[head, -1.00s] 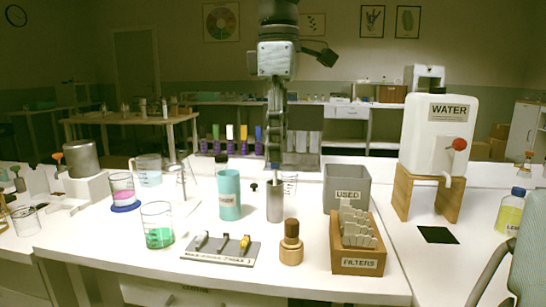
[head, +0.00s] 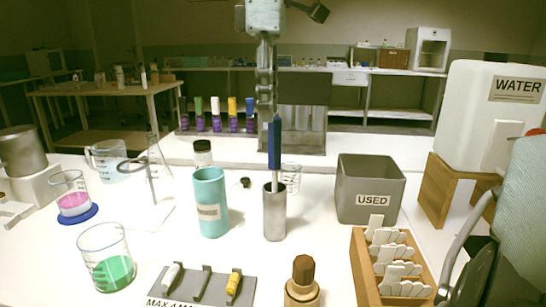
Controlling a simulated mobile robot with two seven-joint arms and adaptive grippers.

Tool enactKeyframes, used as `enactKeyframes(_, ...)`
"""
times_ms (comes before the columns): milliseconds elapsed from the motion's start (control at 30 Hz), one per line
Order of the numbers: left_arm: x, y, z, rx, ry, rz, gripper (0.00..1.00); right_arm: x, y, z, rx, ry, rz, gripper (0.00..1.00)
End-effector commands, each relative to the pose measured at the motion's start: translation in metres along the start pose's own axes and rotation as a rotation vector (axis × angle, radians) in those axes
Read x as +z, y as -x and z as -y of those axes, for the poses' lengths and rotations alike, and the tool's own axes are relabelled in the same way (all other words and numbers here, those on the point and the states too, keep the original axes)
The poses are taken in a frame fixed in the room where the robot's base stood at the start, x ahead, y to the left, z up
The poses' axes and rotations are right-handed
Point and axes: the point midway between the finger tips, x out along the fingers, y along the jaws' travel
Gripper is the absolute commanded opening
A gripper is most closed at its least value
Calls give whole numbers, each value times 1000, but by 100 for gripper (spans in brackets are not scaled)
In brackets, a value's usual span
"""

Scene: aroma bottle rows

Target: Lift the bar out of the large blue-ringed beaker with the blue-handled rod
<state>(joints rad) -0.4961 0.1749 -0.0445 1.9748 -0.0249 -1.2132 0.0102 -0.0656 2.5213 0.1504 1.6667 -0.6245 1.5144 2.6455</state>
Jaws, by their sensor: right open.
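The rod with a blue handle (head: 274,145) stands upright in a grey metal cylinder (head: 274,214) near the middle of the table. A clear beaker (head: 70,184) with pink liquid sits on a blue ring at the left. I see no bar inside it at this size. Another clear beaker (head: 105,240) with green liquid stands in front of it, with no blue ring visible. My right gripper (head: 470,262) is partly in view at the right edge, open and apart from the rod and the beakers. My left gripper is not in view.
A turquoise cylinder (head: 211,222) stands left of the rod. In front lie a grey bar rack (head: 205,289) and a brown-capped bottle (head: 303,288). A grey USED bin (head: 363,208), a wooden filter box (head: 361,272) and a WATER tank (head: 480,125) are on the right.

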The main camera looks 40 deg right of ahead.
Motion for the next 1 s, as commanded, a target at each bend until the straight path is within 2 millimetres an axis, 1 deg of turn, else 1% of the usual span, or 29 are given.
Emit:
enactKeyframes(233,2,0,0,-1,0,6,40,2,-26,-1,-3,1,1,44)
enactKeyframes(400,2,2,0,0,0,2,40,7,-47,-5,-6,1,0,44)
enactKeyframes(500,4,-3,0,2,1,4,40,10,-62,-8,-5,1,0,44)
enactKeyframes(600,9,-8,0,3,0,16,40,10,-73,-8,-3,2,1,44)
enactKeyframes(700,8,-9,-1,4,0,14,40,9,-77,-8,-1,1,0,44)
enactKeyframes(900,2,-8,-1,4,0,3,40,9,-77,-8,0,0,0,44)
enactKeyframes(1000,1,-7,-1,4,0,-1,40,9,-77,-8,0,0,0,31)
